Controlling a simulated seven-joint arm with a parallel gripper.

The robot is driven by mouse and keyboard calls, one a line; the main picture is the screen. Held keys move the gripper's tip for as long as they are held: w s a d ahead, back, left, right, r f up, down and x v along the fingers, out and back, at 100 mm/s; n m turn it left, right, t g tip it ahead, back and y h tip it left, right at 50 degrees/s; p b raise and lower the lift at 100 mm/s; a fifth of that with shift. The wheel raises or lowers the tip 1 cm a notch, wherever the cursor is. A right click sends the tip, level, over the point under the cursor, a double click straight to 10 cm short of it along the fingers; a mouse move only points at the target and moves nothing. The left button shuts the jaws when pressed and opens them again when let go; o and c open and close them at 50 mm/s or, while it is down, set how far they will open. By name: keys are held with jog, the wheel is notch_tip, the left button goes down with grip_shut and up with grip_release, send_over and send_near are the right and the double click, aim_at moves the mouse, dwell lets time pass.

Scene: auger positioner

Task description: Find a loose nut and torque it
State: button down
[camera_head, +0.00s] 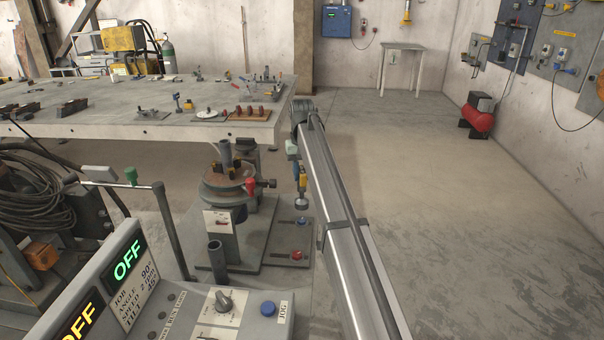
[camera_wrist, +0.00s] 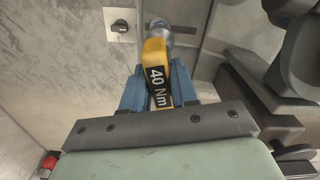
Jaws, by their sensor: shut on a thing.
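My gripper (camera_head: 301,168) hangs at the end of my arm, right of the positioner. It is shut on a yellow torque tool (camera_head: 303,182) with a grey round end (camera_head: 301,203) pointing down. In the wrist view the blue fingers (camera_wrist: 156,88) close around the yellow body (camera_wrist: 156,60), which is labelled "40 Nm". Its grey end (camera_wrist: 180,28) lies beyond. The positioner's round plate (camera_head: 222,192) carries dark clamps and an upright grey tube (camera_head: 226,153). The tool is apart from it. I cannot make out any nut or tell which is loose.
A control console (camera_head: 180,310) showing "OFF" stands in front. A steel workbench (camera_head: 130,128) with several fixtures is behind left. The floor right of my arm is clear up to a red compressor (camera_head: 478,118).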

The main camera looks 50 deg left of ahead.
aim_at(302, 190)
jog(key=shift+f, duration=0.15)
jog(key=shift+f, duration=3.35)
dwell(0.3)
jog(key=c, duration=1.4)
grip_release()
grip_shut()
